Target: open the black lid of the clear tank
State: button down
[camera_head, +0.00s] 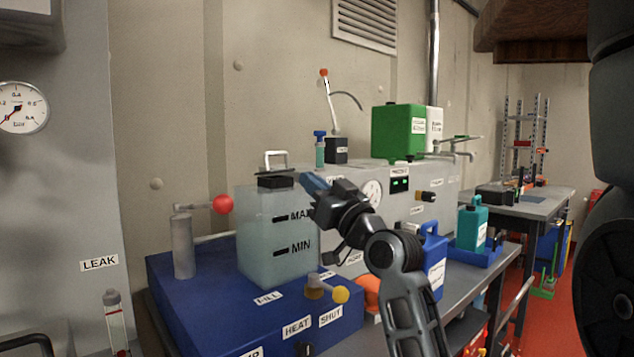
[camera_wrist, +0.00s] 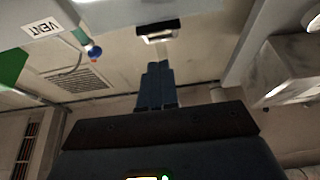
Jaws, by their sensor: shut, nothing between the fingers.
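The clear tank (camera_head: 262,235), with MAX and MIN marks, stands on a blue base. Its small black lid (camera_head: 275,182) lies flat on the tank's top, with an upright pale metal handle (camera_head: 274,155) on it. My gripper (camera_head: 308,181) is shut and empty, just right of the lid at about its height, pointing left. It looks apart from the handle. In the wrist view my closed fingers (camera_wrist: 158,70) point at a dark piece with a pale bar (camera_wrist: 157,36), which looks like the lid and handle.
The blue base (camera_head: 200,305) carries a red-knobbed post (camera_head: 184,248) left of the tank and a yellow-knobbed valve (camera_head: 325,291) in front. A grey cabinet with a gauge (camera_head: 372,194) and a green canister (camera_head: 398,132) stand behind my arm. The space above the lid is clear.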

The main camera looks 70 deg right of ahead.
aim_at(278, 153)
jog(key=p+x, duration=0.3)
jog(key=x, duration=0.5)
jog(key=shift+w+d+r, duration=0.1)
jog(key=shift+w+r, duration=0.15)
jog(key=shift+w, duration=0.05)
jog(key=shift+w+d+p, duration=0.2)
jog(key=shift+w+p, duration=0.1)
jog(key=shift+w, duration=0.1)
jog(key=shift+r, duration=0.2)
